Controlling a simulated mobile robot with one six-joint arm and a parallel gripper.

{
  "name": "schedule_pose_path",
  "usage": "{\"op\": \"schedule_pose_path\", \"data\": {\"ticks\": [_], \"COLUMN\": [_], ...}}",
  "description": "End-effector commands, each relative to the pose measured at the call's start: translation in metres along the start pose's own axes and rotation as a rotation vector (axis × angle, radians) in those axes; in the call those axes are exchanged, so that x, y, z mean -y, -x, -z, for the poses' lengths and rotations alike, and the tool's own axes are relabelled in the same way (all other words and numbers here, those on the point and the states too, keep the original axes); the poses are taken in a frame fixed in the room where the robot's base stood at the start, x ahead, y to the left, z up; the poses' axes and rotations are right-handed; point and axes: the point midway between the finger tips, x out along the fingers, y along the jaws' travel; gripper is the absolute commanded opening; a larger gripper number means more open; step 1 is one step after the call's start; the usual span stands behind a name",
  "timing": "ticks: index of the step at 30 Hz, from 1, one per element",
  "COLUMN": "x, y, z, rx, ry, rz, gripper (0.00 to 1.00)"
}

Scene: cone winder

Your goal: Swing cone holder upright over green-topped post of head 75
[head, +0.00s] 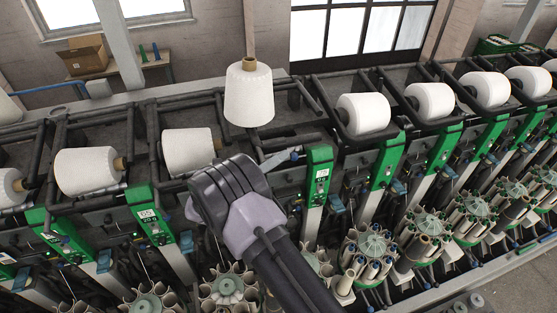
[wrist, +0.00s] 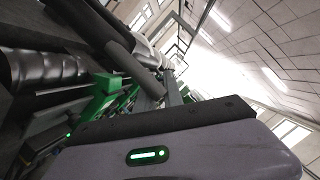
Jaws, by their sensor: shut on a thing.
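In the head view, a white cone (head: 249,98) with a brown tube end stands upright, raised above the row. The cone holder carrying it is mostly hidden behind the cone and my arm. The green-topped post (head: 319,158) just right of my gripper carries a small label that I cannot read as 75. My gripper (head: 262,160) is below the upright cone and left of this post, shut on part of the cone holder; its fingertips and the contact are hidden. A thin metal lever with a blue end (head: 292,155) lies between gripper and post. The wrist view shows dark bars close by.
Neighbouring heads hold lying white cones, one at left (head: 188,151) and one at right (head: 363,115). Another green-topped post (head: 150,213) stands left of my arm. Round magazines of tubes (head: 370,245) line the front. A cardboard box (head: 86,54) sits on a table behind.

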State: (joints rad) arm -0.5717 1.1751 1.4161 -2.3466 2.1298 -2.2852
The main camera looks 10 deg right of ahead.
Motion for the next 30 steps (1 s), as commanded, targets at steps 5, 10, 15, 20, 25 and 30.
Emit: {"op": "schedule_pose_path", "data": {"ticks": [5, 10, 15, 20, 25, 30], "x": [0.000, 0.000, 0.000, 0.000, -0.001, -0.003], "y": [0.000, 0.000, 0.000, 0.000, 0.004, 0.035], "z": [0.000, 0.001, 0.000, 0.000, 0.000, 0.001], "rx": [0.000, 0.000, 0.000, 0.000, 0.001, 0.003], "ry": [0.001, 0.001, 0.001, 0.001, 0.000, -0.001], "rz": [0.002, 0.002, 0.002, 0.001, 0.001, 0.000], "gripper": [0.00, 0.00, 0.33, 0.33, 0.33, 0.33]}}
